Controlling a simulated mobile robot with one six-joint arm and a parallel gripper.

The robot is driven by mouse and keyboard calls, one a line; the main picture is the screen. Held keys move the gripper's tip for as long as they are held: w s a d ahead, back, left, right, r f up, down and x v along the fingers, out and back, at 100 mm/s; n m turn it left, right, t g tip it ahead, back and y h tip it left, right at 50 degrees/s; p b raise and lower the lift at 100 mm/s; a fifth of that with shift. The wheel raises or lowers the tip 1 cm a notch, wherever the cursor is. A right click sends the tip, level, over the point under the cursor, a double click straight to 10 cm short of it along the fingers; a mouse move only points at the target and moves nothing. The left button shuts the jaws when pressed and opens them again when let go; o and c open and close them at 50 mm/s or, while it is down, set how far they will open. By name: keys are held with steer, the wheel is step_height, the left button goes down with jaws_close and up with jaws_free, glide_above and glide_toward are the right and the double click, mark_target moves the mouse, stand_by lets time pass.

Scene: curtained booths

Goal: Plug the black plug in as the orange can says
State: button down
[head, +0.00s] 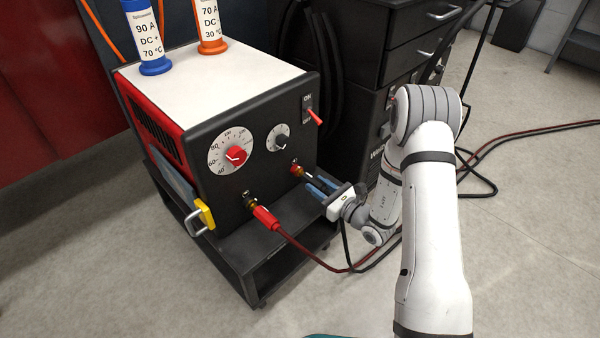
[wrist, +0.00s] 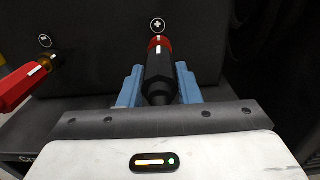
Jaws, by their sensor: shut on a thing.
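The orange can (head: 211,28) stands on the welder's white top; its label reads 70 A, DC and 30 °C, with the sign after DC too small to read surely. My gripper (head: 315,184) is at the lower right of the welder's front. In the wrist view its blue fingers (wrist: 159,72) are shut on the black plug (wrist: 158,82). The plug points at the plus-marked socket with a red ring (wrist: 160,42), its front end at the ring; how deep it sits is unclear. The red plug (head: 265,217) is at the minus-marked socket (wrist: 64,60) on the left.
The welder (head: 215,120) has a large dial with a red knob (head: 236,156), a small dial (head: 278,138) and a red-levered ON switch (head: 313,116). A blue can (head: 152,40) stands beside the orange one. Cables hang below the front; a black cabinet (head: 400,45) stands behind.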

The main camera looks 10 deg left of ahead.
steer(key=shift+r+m+p, duration=0.15)
steer(key=shift+m+p, duration=0.6)
steer(key=shift+m, duration=0.25)
steer(key=m+p, duration=0.2)
steer(key=m, duration=0.1)
steer(key=m+p, duration=0.3)
steer(key=m, duration=0.3)
steer(key=shift+s+a+m, duration=0.1)
steer(key=shift+m, duration=0.2)
steer(key=c, duration=1)
jaws_free()
steer(key=shift+o, duration=0.2)
